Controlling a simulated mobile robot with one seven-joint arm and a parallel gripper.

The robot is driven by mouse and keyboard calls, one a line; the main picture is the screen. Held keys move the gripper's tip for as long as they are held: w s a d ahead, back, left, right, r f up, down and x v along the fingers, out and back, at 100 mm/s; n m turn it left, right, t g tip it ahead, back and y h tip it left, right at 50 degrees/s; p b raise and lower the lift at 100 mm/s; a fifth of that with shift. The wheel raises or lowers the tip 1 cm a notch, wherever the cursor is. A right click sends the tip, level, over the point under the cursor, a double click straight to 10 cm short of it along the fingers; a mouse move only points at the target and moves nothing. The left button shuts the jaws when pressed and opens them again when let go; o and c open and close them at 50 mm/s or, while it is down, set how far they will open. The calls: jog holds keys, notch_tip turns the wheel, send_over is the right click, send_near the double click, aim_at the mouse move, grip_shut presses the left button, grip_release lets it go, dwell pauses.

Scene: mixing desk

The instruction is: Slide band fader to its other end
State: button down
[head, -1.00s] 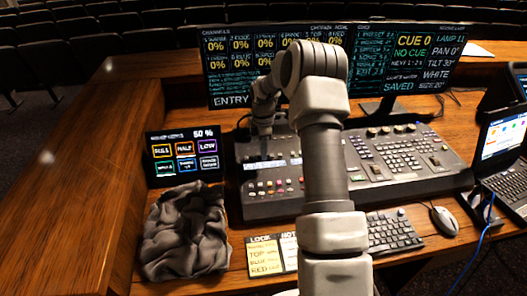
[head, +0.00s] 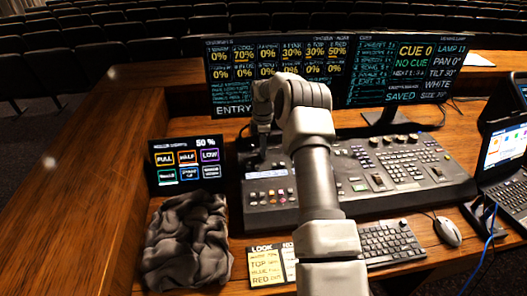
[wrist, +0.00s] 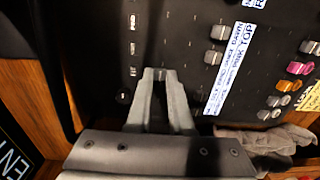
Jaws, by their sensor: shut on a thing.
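The mixing desk (head: 285,217) is a dark console in the middle of the head view, with rows of keys, faders and knobs. My gripper (wrist: 161,78) reaches down to its left part. In the wrist view the two pale fingertips are shut on a small grey fader cap (wrist: 160,73), partly hidden between them. Small printed white labels run beside it; I cannot read them surely. In the head view my gripper (head: 263,152) is at the desk's upper left, and the cap is too small to make out there.
Other grey fader caps (wrist: 218,32) and coloured buttons (wrist: 300,68) lie to the right in the wrist view. Monitors (head: 340,70) stand behind the desk. A small touch panel (head: 187,165) and a crumpled dark cloth (head: 188,240) are left; keyboard (head: 390,243) and mouse (head: 447,232) are in front.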

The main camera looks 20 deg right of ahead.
jog(key=shift+w+r, duration=0.1)
jog(key=shift+w, duration=0.05)
jog(key=c, duration=0.8)
grip_release()
jog(key=shift+o, duration=0.2)
notch_tip(320, 180, up, 17)
jog(key=shift+r+p, duration=0.2)
jog(key=shift+p, duration=0.15)
